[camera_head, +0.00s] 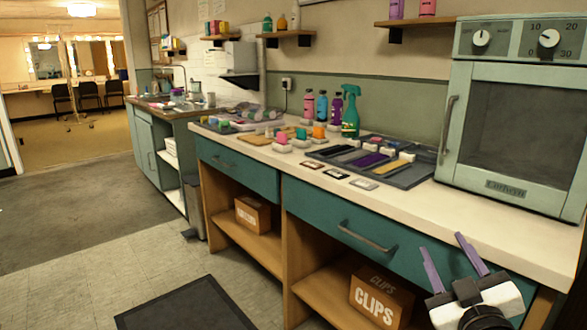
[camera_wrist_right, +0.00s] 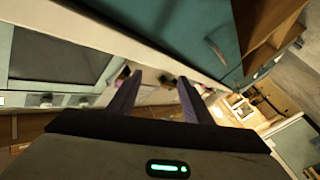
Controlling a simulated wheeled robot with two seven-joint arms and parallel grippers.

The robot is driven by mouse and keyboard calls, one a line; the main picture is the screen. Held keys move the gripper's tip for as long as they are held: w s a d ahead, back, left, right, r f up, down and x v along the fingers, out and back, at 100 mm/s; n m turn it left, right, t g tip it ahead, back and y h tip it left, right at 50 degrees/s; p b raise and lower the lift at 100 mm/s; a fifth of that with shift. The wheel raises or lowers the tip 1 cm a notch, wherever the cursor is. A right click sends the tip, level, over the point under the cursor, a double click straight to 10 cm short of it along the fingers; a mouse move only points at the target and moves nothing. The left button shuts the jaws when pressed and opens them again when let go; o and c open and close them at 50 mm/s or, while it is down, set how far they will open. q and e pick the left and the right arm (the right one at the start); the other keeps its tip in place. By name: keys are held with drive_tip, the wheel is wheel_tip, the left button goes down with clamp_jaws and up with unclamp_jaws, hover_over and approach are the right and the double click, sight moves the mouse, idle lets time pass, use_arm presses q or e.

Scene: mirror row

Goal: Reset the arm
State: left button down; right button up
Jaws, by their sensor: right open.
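My right gripper (camera_head: 452,258) is at the lower right of the head view, in front of the teal drawers and just below the counter edge. Its two purple fingers are spread apart with nothing between them. In the right wrist view the same open fingers (camera_wrist_right: 158,92) point toward the counter, with the cabinet front at the upper right. My left gripper does not show in either view.
The white counter (camera_head: 500,222) holds a dark tray (camera_head: 412,178) of coloured strips, several bottles and a green spray bottle (camera_head: 350,115). A pale green oven (camera_head: 520,130) stands at the right. A CLIPS box (camera_head: 376,300) sits on the lower shelf.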

drive_tip(key=s+a+f+g+y, duration=0.1)
drive_tip(key=s+a+f+g, duration=0.2)
drive_tip(key=f, duration=0.4)
drive_tip(key=s+a+f+m+g+y, duration=0.1)
drive_tip(key=s+a+f, duration=0.1)
drive_tip(key=s+f, duration=0.5)
drive_tip(key=s+a+f+g+y, duration=0.1)
drive_tip(key=s+a+f+g, duration=0.15)
drive_tip(key=f, duration=0.55)
drive_tip(key=s+a+f+m+g+y, duration=0.1)
drive_tip(key=s+a+f+g, duration=0.15)
drive_tip(key=s+f, duration=0.4)
drive_tip(key=s+a+f+m+g+y, duration=0.15)
drive_tip(key=s+a+f, duration=0.25)
drive_tip(key=s, duration=0.6)
use_arm(q)
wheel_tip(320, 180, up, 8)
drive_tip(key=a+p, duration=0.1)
drive_tip(key=p, duration=1.2)
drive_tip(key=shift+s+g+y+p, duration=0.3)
drive_tip(key=shift+p, duration=0.1)
use_arm(e)
wheel_tip(320, 180, up, 8)
drive_tip(key=d+h, duration=0.1)
drive_tip(key=shift+r, duration=0.2)
